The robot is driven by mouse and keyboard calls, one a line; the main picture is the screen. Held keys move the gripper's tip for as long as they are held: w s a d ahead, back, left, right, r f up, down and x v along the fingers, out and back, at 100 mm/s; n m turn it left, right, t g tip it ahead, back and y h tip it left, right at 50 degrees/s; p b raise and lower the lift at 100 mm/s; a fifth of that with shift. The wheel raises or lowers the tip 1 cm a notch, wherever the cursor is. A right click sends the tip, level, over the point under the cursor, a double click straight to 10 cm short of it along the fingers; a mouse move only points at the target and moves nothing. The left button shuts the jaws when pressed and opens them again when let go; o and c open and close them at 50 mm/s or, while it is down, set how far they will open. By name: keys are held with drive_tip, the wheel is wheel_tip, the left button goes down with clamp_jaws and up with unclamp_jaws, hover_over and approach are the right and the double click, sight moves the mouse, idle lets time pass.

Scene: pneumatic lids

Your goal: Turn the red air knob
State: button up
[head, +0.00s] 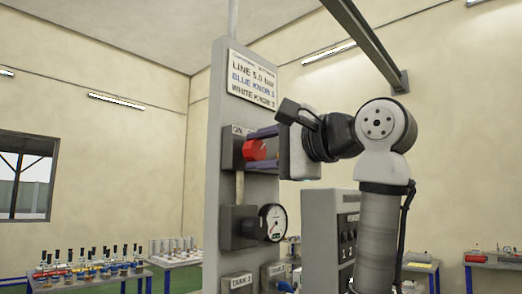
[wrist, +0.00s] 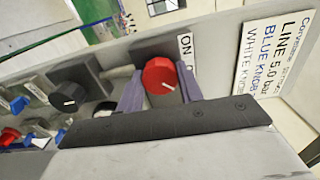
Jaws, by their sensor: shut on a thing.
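The red air knob (head: 255,149) sits on a dark block high on the grey panel (head: 216,180). In the wrist view the red knob (wrist: 160,76) shows its round face with a light pointer mark towards its lower right. My gripper (wrist: 161,88) is around it, with one purple finger on each side, shut on the knob. In the head view my gripper (head: 262,147) reaches the knob from the right, and its fingers cover part of it. A label beginning "ON" (wrist: 186,47) is beside the knob's block.
A round gauge (head: 272,222) is mounted below the knob. A sign (head: 253,79) is above it. Tables with bottles stand behind at left.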

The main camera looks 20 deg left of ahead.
drive_tip(key=o, duration=1)
drive_tip(key=shift+d, duration=0.15)
drive_tip(key=b+v, duration=0.4)
drive_tip(key=v, duration=0.9)
drive_tip(key=shift+s+d, duration=0.15)
drive_tip(key=shift+d, duration=0.15)
